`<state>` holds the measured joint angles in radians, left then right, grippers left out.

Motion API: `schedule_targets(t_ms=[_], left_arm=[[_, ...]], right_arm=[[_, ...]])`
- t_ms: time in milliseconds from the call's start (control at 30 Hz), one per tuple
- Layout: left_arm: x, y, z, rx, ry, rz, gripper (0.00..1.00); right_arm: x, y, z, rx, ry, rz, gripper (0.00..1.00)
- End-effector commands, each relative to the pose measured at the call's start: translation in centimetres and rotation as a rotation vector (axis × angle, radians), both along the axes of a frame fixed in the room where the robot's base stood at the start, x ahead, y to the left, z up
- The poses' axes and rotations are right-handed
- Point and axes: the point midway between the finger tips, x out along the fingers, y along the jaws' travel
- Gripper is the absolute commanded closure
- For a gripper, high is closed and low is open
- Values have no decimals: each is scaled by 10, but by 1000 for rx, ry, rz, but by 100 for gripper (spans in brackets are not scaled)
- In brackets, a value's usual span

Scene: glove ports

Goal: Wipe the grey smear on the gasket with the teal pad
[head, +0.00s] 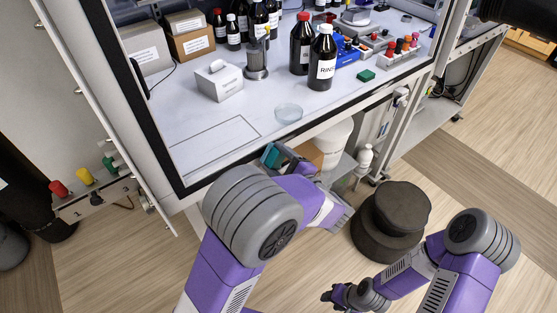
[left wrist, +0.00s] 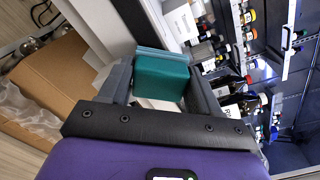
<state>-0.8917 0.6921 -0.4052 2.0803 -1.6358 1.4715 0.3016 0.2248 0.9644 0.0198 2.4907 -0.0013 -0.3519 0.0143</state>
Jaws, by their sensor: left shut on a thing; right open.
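The teal pad (head: 270,155) is held in my left gripper (head: 277,157), just outside the front edge of the glass-fronted hood. In the left wrist view the pad (left wrist: 160,78) sits squarely between the two grey fingers. A black strip that looks like the gasket (head: 338,116) runs along the hood's front opening; a dark band (left wrist: 133,18) also lies beyond the pad in the left wrist view. I cannot make out the grey smear, nor whether the pad touches the strip. My right gripper (head: 340,296) is open and empty, low over the floor at the bottom.
Inside the hood are dark bottles (head: 321,62), a tissue box (head: 219,81), a glass dish (head: 288,113) and a green block (head: 366,76). A dark round stool (head: 392,218) stands between my arms. Cardboard (left wrist: 52,85) is beside the left gripper.

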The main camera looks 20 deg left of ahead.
Motion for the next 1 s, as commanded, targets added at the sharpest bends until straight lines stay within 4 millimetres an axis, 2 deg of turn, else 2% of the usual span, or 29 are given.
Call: schedule_targets(t_ms=[667, 1000], left_arm=[[9, 11, -1, 0, 0, 1, 62], [23, -2, -1, 0, 0, 0, 62]], right_arm=[[0, 0, -1, 0, 0, 0, 57], [0, 0, 1, 0, 0, 0, 57]])
